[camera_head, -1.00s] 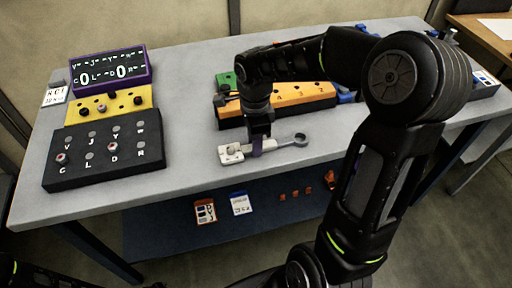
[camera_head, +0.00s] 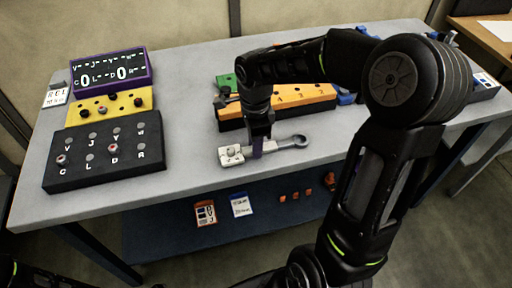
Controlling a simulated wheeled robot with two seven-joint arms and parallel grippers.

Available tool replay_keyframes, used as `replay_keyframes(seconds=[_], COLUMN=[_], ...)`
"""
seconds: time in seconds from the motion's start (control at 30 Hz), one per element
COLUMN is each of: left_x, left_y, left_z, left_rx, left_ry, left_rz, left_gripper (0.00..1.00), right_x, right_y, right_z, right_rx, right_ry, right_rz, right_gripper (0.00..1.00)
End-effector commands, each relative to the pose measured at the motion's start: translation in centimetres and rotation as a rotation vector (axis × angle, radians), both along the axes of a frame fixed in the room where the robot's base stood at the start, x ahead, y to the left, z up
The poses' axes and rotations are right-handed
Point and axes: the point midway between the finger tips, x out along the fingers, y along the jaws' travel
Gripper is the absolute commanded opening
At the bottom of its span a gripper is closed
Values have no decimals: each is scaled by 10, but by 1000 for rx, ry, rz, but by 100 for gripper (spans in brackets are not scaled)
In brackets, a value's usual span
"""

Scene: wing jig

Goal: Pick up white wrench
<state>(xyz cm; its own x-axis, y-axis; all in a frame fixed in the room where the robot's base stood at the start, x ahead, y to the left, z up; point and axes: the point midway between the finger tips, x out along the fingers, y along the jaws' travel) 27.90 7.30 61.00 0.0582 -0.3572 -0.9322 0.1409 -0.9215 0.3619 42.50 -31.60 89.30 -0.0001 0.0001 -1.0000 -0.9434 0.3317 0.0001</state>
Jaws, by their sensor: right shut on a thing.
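The wrench (camera_head: 285,143) has a grey shaft with a ring end at the right and a white blocky part (camera_head: 231,155) at the left. It is near the front edge of the grey table. My right gripper (camera_head: 258,148) points down from above and is shut on the wrench around its middle. I cannot tell whether the wrench is clear of the table top. My left gripper is not in view; only a dark part of my left arm shows at the bottom left.
An orange block with a black base (camera_head: 300,97) lies just behind the wrench. A black panel with knobs (camera_head: 105,155), a yellow strip (camera_head: 110,106) and a purple-framed display (camera_head: 110,72) stand at the left. The lower shelf (camera_head: 165,235) holds cards and small orange parts. Bare table lies between panel and wrench.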

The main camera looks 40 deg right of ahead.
Motion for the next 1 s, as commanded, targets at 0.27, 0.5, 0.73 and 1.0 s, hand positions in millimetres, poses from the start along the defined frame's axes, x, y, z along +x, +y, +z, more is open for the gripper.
replay_keyframes(seconds=[0.27,0.5,0.73,1.0], left_x=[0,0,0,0], left_y=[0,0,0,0], left_z=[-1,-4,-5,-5], left_rx=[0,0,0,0], left_ry=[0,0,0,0], left_rz=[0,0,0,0], left_gripper=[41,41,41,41], right_x=[1,2,1,0], right_y=[0,0,0,0], right_z=[19,64,96,101], right_rx=[-1,-1,0,1], right_ry=[-6,-7,-3,-1], right_rz=[0,1,0,0], right_gripper=[0,0,0,0])
